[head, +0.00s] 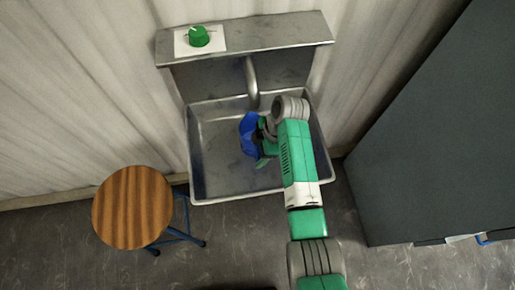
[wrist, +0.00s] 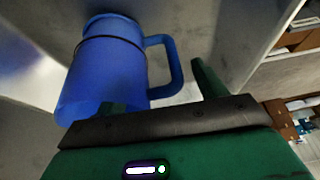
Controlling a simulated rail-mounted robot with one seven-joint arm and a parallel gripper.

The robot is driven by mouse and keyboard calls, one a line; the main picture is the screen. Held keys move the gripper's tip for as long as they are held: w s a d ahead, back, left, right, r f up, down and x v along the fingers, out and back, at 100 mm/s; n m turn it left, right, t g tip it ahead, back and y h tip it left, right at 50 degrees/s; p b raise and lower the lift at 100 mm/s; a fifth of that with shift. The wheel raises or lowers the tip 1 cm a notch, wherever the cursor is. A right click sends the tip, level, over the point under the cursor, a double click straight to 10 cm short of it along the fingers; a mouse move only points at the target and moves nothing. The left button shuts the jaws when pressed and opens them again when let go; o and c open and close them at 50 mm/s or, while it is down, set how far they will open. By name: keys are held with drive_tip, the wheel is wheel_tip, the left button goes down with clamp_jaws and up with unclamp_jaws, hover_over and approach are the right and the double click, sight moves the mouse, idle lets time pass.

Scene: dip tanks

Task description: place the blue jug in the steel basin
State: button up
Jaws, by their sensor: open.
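The blue jug (head: 248,134) is within the outline of the steel basin (head: 215,165) in the head view, below the spout. My arm partly covers it. In the wrist view the blue jug (wrist: 105,72) is large, with a dark band around it and its handle to the right. One end of it lies close against a grey surface; whether it rests fully on the basin floor is hard to tell. My gripper (head: 265,150) is open beside the jug.
A curved metal spout (head: 251,82) rises at the back of the basin. A green knob (head: 199,36) sits on a white plate on the ledge. A round wooden stool (head: 133,207) stands left of the basin, and a large dark cabinet (head: 430,130) stands to the right.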

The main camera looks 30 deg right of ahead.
drive_tip(key=p+v, duration=0.1)
drive_tip(key=v, duration=1)
drive_tip(key=shift+r+p, duration=0.2)
drive_tip(key=shift+p, duration=0.2)
